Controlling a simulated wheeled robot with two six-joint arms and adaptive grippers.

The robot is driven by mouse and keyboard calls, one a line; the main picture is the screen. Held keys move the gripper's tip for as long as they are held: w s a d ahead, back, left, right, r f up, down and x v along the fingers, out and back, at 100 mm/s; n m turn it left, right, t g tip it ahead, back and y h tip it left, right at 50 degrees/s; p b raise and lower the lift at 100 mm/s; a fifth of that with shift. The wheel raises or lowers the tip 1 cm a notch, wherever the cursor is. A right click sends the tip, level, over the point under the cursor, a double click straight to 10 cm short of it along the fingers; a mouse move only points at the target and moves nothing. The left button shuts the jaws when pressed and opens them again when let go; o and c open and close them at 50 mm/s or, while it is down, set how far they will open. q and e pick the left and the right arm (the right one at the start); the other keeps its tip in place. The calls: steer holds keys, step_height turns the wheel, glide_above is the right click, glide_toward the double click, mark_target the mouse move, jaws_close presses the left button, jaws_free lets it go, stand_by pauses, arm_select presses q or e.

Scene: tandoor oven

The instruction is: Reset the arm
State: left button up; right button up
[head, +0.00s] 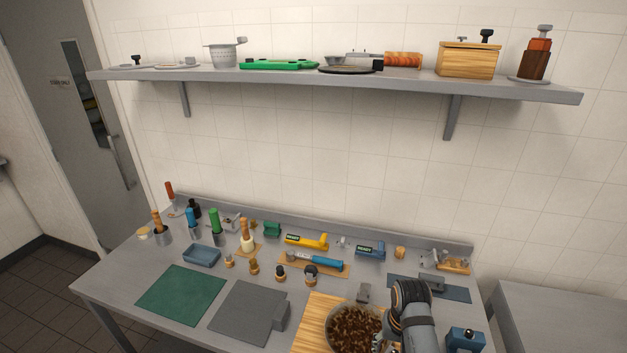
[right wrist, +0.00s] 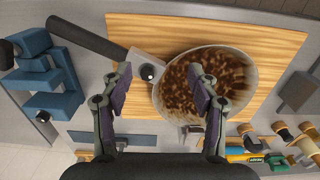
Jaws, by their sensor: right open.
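My right arm comes in at the lower right of the head view, over the worktable. Its gripper (right wrist: 162,92) shows in the right wrist view with its two fingers spread and nothing between them in its grasp. It is above a pan (right wrist: 245,72) of brown chopped food (right wrist: 190,72), near where the handle joins; one finger overlaps the pan in the picture. The pan (head: 330,343) stands on a wooden board (head: 309,323), partly hidden by my arm in the head view. I cannot tell whether the fingers touch the pan. My left gripper is not in view.
The worktable (head: 165,258) holds a green mat (head: 180,295), a grey mat (head: 240,310), a blue tray (head: 201,255) and several tools. A blue holder (head: 465,339) stands right of my arm. A loaded shelf (head: 400,82) runs above. The space between shelf and table is clear.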

steer(key=s+d+r+n+t+h, duration=0.1)
steer(key=s+d+r+n+t, duration=0.1)
steer(key=s, duration=0.6)
steer(key=s+d+r+n+t, duration=0.2)
steer(key=s+d, duration=0.1)
steer(key=s, duration=0.5)
step_height(320, 180, down, 35)
steer(key=s+d+g+b, duration=0.2)
steer(key=b, duration=0.6)
arm_select(q)
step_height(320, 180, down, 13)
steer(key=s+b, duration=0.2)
steer(key=b, duration=0.3)
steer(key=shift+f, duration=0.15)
arm_select(e)
steer(key=s+d+f, duration=0.1)
steer(key=s+f, duration=1.7)
steer(key=f, duration=0.3)
steer(key=shift+s+d+m+g, duration=0.15)
steer(key=shift+s+m+g, duration=0.15)
steer(key=shift+m+g, duration=0.1)
